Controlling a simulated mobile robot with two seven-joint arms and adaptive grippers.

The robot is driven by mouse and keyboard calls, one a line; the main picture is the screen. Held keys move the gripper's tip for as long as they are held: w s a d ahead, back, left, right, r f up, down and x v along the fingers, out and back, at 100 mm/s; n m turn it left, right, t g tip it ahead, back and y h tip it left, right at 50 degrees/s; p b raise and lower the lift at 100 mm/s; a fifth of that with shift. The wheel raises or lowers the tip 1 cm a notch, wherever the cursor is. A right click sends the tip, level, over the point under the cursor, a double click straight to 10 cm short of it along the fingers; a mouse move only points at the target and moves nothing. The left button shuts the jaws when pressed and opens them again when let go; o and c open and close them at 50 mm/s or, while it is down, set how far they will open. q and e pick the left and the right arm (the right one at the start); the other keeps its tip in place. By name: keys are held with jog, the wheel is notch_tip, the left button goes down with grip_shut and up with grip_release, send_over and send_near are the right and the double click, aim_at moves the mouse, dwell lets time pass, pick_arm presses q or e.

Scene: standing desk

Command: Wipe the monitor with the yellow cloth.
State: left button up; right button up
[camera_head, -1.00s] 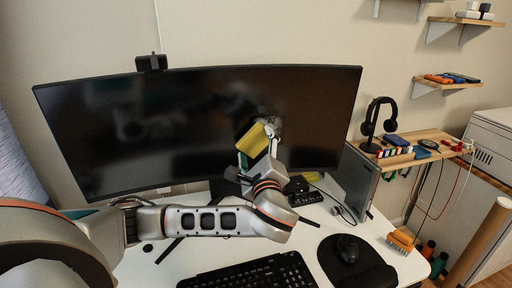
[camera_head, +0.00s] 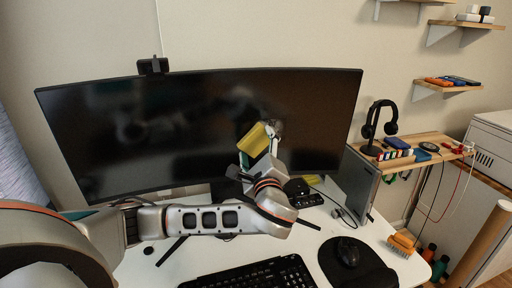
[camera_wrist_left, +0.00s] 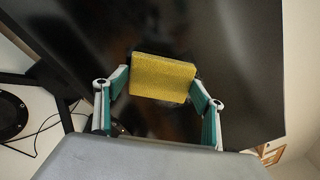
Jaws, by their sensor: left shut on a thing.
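The wide, curved black monitor (camera_head: 110,140) stands upright at the back of the white desk. The yellow cloth (camera_head: 252,143) looks like a flat, thick rectangular pad. My left gripper (camera_head: 260,147) is shut on it and holds it up in front of the monitor, right of the screen's middle. In the left wrist view, the cloth (camera_wrist_left: 163,78) sits between the two green-padded fingers with the dark screen behind it. I cannot tell whether it touches the screen. Faint pale smudges show on the screen left of the cloth. My right gripper is out of view.
A webcam (camera_head: 153,66) sits on the monitor's top edge. A grey computer case (camera_head: 357,184) stands at the right. A keyboard (camera_head: 250,274) and a mouse (camera_head: 348,251) lie in front. A side shelf (camera_head: 425,146) holds headphones (camera_head: 379,125) and small items.

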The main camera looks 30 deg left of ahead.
aim_at(268, 142)
pick_arm(q)
jog(key=shift+w+d, duration=1.1)
jog(key=shift+d, duration=0.2)
jog(key=shift+w+d+p, duration=0.3)
jog(key=shift+w+d, duration=1.3)
jog(key=shift+d, duration=0.1)
